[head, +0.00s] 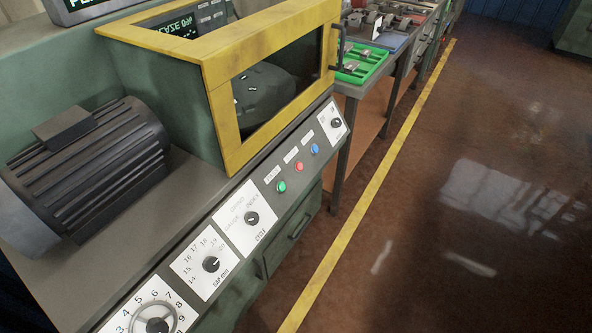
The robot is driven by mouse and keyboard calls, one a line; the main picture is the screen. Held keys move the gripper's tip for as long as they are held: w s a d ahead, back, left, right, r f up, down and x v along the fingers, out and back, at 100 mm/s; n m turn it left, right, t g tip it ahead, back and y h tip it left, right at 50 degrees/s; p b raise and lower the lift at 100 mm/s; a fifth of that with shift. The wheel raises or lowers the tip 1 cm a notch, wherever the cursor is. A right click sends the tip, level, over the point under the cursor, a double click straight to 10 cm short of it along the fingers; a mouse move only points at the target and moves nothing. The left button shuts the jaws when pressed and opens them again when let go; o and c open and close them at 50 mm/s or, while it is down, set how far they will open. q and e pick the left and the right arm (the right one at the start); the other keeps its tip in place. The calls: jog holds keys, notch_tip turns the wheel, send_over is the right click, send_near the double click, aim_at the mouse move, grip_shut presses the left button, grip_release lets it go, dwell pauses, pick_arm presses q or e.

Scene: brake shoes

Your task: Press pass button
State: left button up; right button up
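A sloped grey control panel (328,161) runs along the front of a green machine. On it sit a green button (281,187), a red button (299,166) and a blue button (315,149) in a row. Small white labels above them are too small to read, so I cannot tell which one is the pass button. Neither of my grippers shows in the head view.
Dial plates with black knobs (211,264) flank the buttons. Above stands a yellow-framed guard (226,123) with a handle (339,47). A dark ribbed motor (88,165) sits left. A green tray (362,66) lies on a bench behind. The right floor is clear.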

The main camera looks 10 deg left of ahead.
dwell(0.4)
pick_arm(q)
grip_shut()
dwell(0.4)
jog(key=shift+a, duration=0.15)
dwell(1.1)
